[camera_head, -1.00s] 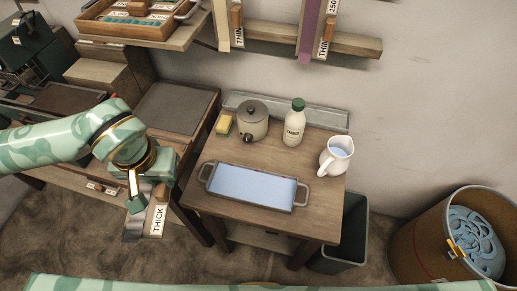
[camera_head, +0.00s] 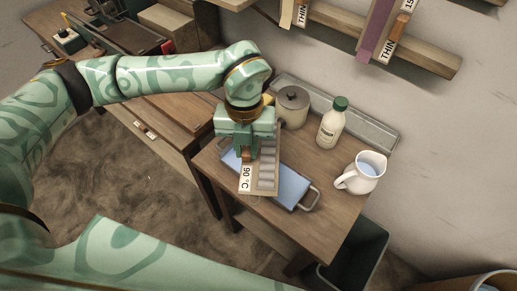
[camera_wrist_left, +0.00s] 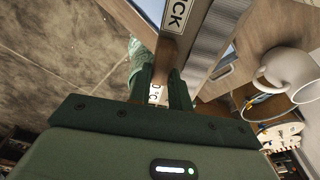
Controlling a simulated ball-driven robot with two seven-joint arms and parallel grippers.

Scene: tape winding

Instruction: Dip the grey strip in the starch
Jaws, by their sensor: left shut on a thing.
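The grey strip (camera_head: 268,170) hangs from my left gripper (camera_head: 247,154) in the head view, beside a wooden piece with a "90 °C" label. It lies over the metal tray (camera_head: 316,197) of pale blue starch (camera_head: 293,187) and hides its middle. Whether it touches the starch cannot be told. In the left wrist view my left gripper (camera_wrist_left: 163,88) is shut on the wooden piece, and the ridged grey strip (camera_wrist_left: 213,38) runs beside it, with part of a label ending "CK". My right gripper is not in view.
A white jug (camera_head: 364,173) stands right of the tray. A dark bin (camera_head: 355,255) is below the table's right side. Other strips hang on the wall rack (camera_head: 430,55).

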